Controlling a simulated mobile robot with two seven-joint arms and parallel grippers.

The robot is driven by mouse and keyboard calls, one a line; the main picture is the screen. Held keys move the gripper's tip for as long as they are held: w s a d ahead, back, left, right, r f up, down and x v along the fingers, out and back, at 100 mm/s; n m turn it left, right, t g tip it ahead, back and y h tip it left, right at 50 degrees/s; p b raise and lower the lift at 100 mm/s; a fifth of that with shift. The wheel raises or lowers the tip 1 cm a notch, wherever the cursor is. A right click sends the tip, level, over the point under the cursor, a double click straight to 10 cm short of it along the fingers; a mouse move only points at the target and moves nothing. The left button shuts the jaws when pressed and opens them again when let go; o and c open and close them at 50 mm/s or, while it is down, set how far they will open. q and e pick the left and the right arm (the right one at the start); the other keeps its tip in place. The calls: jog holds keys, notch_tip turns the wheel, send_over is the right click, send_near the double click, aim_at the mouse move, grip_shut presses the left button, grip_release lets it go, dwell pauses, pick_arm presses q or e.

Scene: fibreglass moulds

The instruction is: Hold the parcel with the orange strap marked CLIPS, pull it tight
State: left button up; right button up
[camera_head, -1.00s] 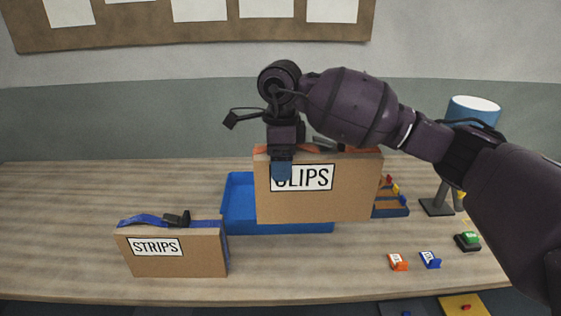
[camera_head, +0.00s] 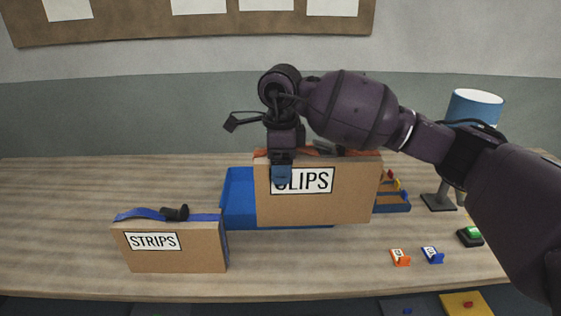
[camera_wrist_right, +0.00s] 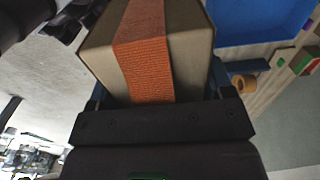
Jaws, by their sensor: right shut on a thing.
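The CLIPS parcel (camera_head: 330,205) is a brown box with an orange strap over its top and a white label on its front. My right gripper (camera_head: 281,172) comes down over its left part and is shut on it. A blue finger covers the first letter of the label. In the right wrist view the orange strap (camera_wrist_right: 143,45) runs over the parcel (camera_wrist_right: 190,40) between the fingers. The parcel stands in front of the blue tray and hides part of it; whether its underside touches anything I cannot tell. My left gripper is not in view.
A second parcel marked STRIPS (camera_head: 190,258), with a blue strap, stands at the front left. The blue tray (camera_head: 238,200) is behind the parcels. A lamp (camera_head: 473,108), a green button (camera_head: 470,236), an orange tag (camera_head: 400,258) and a blue tag (camera_head: 432,255) are right. The table's left is clear.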

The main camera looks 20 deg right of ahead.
aim_at(281, 217)
jog(key=shift+f+b, duration=2.55)
jog(key=shift+f, duration=2.5)
jog(key=shift+f+b, duration=0.4)
jog(key=shift+f, duration=0.15)
jog(key=shift+f+b, duration=0.55)
jog(key=shift+f, duration=0.7)
jog(key=shift+f+b, duration=0.3)
jog(key=shift+f, duration=0.45)
pick_arm(q)
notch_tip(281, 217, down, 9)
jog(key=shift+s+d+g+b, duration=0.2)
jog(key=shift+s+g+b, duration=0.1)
jog(key=shift+b, duration=0.1)
pick_arm(e)
jog(key=shift+f, duration=1)
jog(key=shift+s+f, duration=0.15)
jog(key=shift+f, duration=0.15)
